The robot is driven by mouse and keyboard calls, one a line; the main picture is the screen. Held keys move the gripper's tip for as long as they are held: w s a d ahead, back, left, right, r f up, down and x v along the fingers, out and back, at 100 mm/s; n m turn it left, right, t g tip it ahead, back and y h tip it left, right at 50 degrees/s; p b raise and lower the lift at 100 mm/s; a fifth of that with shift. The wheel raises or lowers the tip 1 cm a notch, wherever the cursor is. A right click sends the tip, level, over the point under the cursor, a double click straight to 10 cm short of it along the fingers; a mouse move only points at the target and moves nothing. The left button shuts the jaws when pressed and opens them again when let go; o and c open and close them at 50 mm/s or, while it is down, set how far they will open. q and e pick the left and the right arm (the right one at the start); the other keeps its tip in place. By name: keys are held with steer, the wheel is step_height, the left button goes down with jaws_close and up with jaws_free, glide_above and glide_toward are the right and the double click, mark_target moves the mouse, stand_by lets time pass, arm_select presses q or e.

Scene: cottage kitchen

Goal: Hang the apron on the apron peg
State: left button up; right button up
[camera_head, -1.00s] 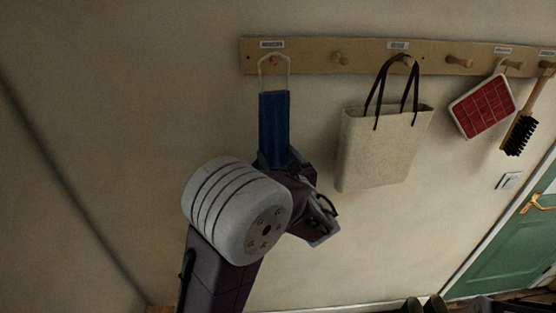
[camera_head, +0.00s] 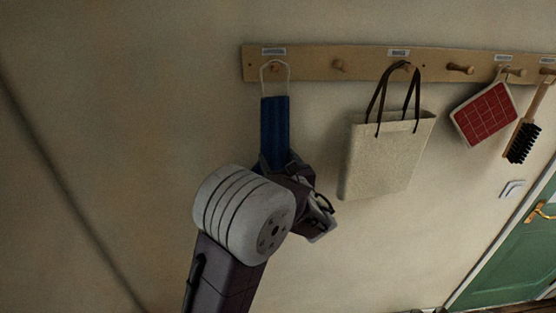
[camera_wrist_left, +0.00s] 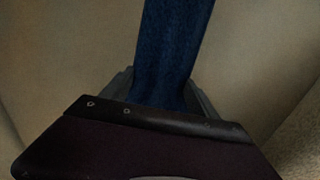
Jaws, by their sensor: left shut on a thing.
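The apron (camera_head: 274,130) is a folded dark blue cloth with a pale loop (camera_head: 288,78) at its top. In the head view the loop surrounds the leftmost peg (camera_head: 275,67), under a small label; whether it rests on the peg I cannot tell. My left gripper (camera_head: 280,168) is shut on the lower part of the apron, which hangs upright above it. In the left wrist view the blue cloth (camera_wrist_left: 172,50) runs up from between the fingers. The apron's lower end is hidden by the gripper. My right gripper is not in view.
The wooden peg rail (camera_head: 310,62) runs along the wall. A free peg (camera_head: 339,66) is to the right, then a beige tote bag (camera_head: 385,155), another bare peg (camera_head: 461,69), a red checked item (camera_head: 487,115) and a brush (camera_head: 523,140). A green door (camera_head: 510,260) stands lower right.

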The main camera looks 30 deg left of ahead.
arm_select(q)
steer(key=shift+f, duration=0.3)
steer(key=o, duration=1.7)
steer(key=b+v, duration=0.3)
steer(key=v, duration=0.6)
steer(key=shift+r, duration=0.1)
